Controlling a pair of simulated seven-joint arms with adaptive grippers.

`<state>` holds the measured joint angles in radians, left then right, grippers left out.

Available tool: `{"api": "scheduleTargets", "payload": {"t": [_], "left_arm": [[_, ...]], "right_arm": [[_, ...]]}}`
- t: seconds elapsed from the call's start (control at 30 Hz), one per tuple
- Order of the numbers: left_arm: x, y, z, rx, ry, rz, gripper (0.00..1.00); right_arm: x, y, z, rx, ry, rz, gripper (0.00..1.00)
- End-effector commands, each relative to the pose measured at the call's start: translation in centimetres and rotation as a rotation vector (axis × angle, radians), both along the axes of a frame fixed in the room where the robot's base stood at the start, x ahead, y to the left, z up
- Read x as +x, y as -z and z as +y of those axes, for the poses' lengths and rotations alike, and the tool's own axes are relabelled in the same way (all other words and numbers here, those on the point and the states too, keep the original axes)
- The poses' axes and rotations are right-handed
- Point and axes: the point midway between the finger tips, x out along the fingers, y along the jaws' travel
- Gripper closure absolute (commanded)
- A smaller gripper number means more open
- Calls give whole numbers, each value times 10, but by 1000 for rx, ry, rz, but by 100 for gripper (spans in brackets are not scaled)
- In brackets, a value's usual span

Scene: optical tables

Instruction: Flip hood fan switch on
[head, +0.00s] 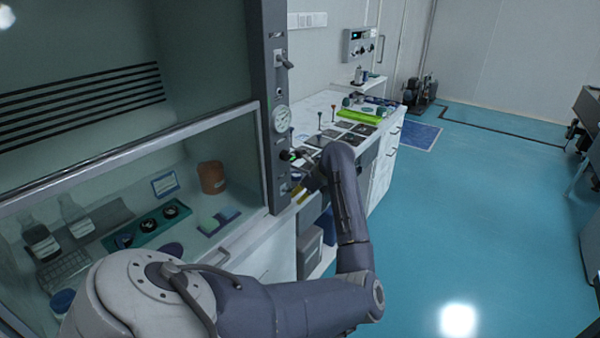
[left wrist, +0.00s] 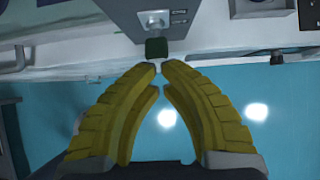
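The hood's grey control column (head: 270,90) stands at the right of the fume hood in the head view. A small dark switch (head: 288,156) with a green spot sits low on it; a silver toggle (head: 283,62) is near its top. My left gripper (head: 303,190) is beside the lower column, partly hidden by my arm. In the left wrist view, its yellow fingertips (left wrist: 161,67) are almost together with nothing held. A dark green knob (left wrist: 156,47) on a metal plate is just beyond the tips; I cannot tell whether they touch. My right gripper is not in view.
A gauge (head: 281,118) is on the column above the lower switch. The glass sash (head: 130,160) is at the left, with bottles and a brown container (head: 212,177) behind it. A cluttered white bench (head: 385,160) lies beyond. The blue floor (head: 480,220) at right is clear.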

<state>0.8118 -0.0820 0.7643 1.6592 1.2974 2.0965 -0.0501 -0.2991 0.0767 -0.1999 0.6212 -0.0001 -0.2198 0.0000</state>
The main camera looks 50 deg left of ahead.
Motion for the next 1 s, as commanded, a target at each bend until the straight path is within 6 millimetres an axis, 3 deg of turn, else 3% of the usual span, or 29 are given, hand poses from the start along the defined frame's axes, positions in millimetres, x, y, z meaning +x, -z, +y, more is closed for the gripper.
{"api": "scheduleTargets", "payload": {"t": [0.57,1.0], "left_arm": [[2,-11,-3,-1,3,-2,100],[13,-71,-32,-2,12,-4,100]], "right_arm": [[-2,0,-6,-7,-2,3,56],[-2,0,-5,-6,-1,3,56]]}}
